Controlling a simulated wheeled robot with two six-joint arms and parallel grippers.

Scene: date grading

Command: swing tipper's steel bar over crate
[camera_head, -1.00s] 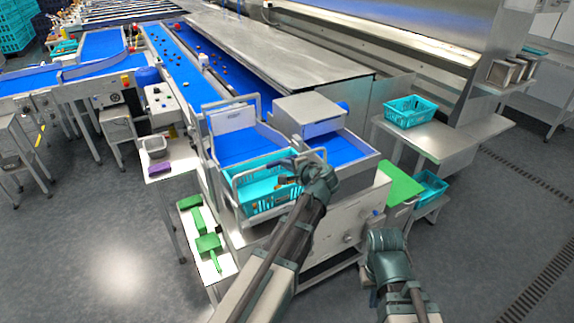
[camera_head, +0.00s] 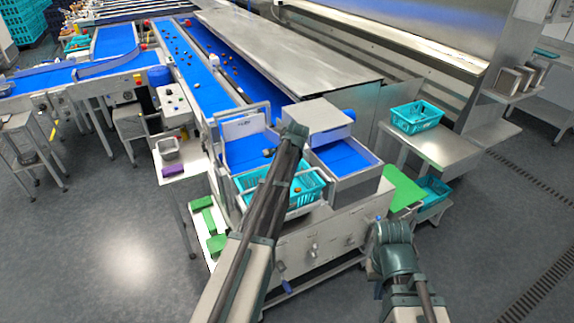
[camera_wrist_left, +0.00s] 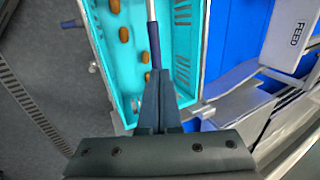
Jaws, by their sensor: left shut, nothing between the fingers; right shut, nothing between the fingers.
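The turquoise crate (camera_head: 310,188) sits at the front of the tipper, with several dates in it; its wall also shows in the left wrist view (camera_wrist_left: 188,45). The steel bar (camera_wrist_left: 150,9) with a dark blue sleeve (camera_wrist_left: 154,45) runs over the crate in the left wrist view. The sleeve also shows in the head view (camera_head: 268,153), left of my left arm. My left gripper (camera_wrist_left: 156,78) is shut and empty, its tips at the sleeve's end; whether they touch it I cannot tell. My left arm hides part of the crate. My right gripper (camera_head: 378,290) is low at right, away from the bar.
A FEED plate (camera_head: 243,127) stands behind the crate. Blue belts and the tipper's steel housing (camera_head: 315,115) lie beyond. A green board (camera_head: 404,187) and another turquoise crate (camera_head: 416,116) are at right. A side stand (camera_head: 180,165) is at left.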

